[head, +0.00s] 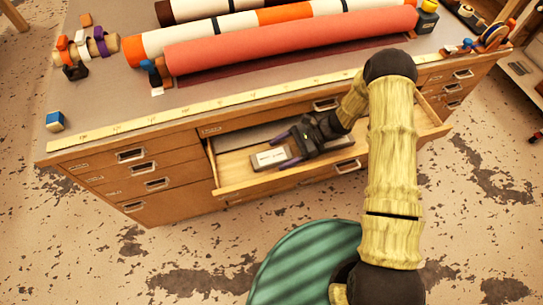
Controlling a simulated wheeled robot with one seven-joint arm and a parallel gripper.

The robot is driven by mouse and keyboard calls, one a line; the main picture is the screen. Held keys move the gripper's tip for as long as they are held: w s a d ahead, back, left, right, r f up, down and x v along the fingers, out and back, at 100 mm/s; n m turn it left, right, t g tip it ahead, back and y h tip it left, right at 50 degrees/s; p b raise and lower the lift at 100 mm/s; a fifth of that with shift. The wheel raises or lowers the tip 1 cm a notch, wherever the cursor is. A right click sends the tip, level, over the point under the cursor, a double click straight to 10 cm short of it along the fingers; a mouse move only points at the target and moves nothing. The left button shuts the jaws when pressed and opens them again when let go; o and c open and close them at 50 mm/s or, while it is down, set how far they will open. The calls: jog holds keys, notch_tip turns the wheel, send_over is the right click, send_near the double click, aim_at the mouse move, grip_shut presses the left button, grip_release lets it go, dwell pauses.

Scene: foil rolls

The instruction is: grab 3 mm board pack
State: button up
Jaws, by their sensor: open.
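A pale grey pack with a white label (269,157) lies in the open drawer (233,184), toward its left part. Its label is too small to read, so I cannot tell whether it is the 3 mm board pack. My gripper (286,150) is open over the right end of the pack, with its dark fingers pointing left. I cannot tell whether the fingers touch the pack. My arm and gripper hide part of the drawer's middle and right.
The wooden cabinet (165,205) has several closed drawers on both sides. Foil rolls, including a long coral roll (290,42), lie on the worktop (103,92) above. A yellow measuring strip (190,110) runs along its front edge. A blue and white block (55,121) sits at the left corner.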

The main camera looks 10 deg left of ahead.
aim_at(272, 159)
jog(key=x, duration=0.2)
jog(key=shift+s+a+f, duration=0.15)
jog(key=shift+s+a, duration=0.05)
jog(key=shift+c, duration=0.3)
jog(key=c, duration=1.1)
